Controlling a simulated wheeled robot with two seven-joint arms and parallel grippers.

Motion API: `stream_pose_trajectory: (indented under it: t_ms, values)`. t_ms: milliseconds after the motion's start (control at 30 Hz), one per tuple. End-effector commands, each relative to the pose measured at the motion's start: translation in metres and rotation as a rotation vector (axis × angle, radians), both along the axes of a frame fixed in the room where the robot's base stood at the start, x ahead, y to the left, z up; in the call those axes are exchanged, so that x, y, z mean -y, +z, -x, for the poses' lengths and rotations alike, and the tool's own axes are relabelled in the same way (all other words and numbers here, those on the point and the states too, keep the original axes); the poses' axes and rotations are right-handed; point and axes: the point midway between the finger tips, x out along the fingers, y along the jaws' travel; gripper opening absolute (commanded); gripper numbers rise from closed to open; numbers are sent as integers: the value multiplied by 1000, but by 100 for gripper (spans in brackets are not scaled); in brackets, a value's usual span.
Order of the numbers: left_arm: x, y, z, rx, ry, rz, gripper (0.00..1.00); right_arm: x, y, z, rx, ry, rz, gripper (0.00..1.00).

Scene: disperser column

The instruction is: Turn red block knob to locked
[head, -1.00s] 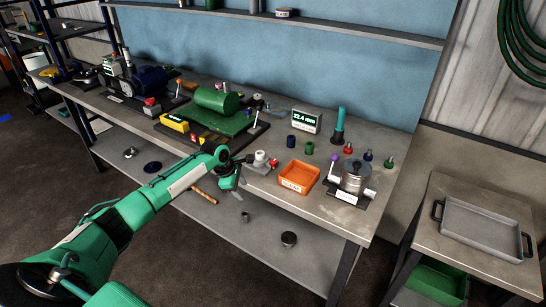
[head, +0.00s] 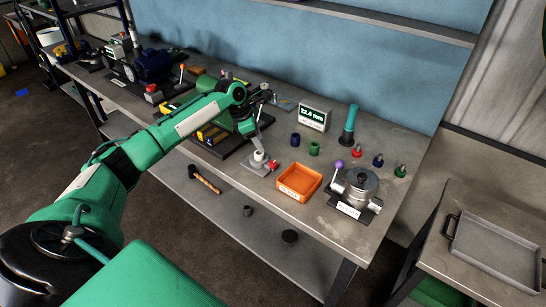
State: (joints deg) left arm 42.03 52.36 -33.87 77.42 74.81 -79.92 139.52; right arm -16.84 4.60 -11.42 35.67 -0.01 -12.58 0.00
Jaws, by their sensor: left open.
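A grey base plate with a white upright cylinder (head: 259,156) and a red knob (head: 273,164) on its right side stands near the table's front edge. A separate red block (head: 153,93) sits farther left by the motor. I cannot tell from the frames which one the task means, nor read a locked mark. My left gripper (head: 260,108) is open and empty, above the table behind the white cylinder, apart from both red parts. My left forearm hides part of the green machine. My right gripper is not in view.
An orange tray (head: 299,181) lies right of the grey base. A silver pot fixture (head: 356,189) with a purple-knobbed lever stands farther right. Dark blue and green cups (head: 314,149) and a display (head: 314,116) are behind.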

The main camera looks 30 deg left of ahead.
Motion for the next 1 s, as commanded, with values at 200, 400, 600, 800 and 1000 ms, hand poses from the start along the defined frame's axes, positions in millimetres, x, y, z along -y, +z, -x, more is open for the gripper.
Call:
stream_pose_trajectory:
  t_ms: [200,400,600,800,1000]
  values:
    - [15,-43,-12,-3,0,1,48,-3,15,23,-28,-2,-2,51]
    - [26,-78,-21,-2,-1,0,48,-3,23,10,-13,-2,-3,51]
    - [31,-97,-27,0,-1,0,48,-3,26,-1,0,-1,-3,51]
    - [32,-101,-27,1,-1,-1,48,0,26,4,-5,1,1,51]
    - [32,-101,-27,1,-1,-1,38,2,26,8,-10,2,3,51]
